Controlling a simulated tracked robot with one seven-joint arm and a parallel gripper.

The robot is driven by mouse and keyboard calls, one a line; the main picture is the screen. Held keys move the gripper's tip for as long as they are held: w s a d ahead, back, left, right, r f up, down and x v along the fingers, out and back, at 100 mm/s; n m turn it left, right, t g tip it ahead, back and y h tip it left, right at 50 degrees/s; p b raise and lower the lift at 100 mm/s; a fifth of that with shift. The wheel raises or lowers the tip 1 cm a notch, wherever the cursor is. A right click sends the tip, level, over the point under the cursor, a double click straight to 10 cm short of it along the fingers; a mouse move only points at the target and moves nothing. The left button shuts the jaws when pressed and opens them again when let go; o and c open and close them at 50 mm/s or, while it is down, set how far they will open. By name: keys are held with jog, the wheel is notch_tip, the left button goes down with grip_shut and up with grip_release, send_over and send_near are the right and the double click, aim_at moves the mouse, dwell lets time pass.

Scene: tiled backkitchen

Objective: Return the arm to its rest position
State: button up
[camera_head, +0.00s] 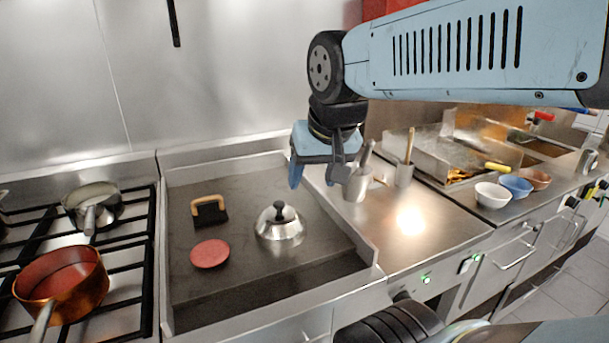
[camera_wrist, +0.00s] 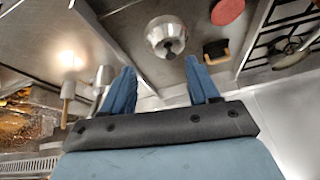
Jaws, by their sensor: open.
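My blue arm reaches in from the right in the head view. My gripper (camera_head: 316,178) hangs at its end, above the right rear part of the griddle, apart from everything below. In the wrist view its two blue fingers (camera_wrist: 160,85) stand apart with nothing between them. Below lies the steel griddle (camera_head: 270,272) with a domed lid (camera_head: 280,230), which also shows beyond the fingers in the wrist view (camera_wrist: 165,33). A reddish round patty (camera_head: 210,253) and a wooden-handled black press (camera_head: 209,210) lie left of the lid.
A copper pan (camera_head: 62,278) and a steel pan (camera_head: 92,207) stand on the left hob. Steel containers with utensils (camera_head: 357,185) stand right of the griddle near my gripper. Fryer baskets (camera_head: 450,150) and small bowls (camera_head: 492,194) are further right. The counter's front is clear.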

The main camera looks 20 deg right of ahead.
jog(key=shift+s+d+f+n, duration=0.2)
jog(key=shift+s+d+n, duration=0.35)
jog(key=shift+n, duration=0.35)
jog(key=shift+o, duration=0.4)
dwell(5.9)
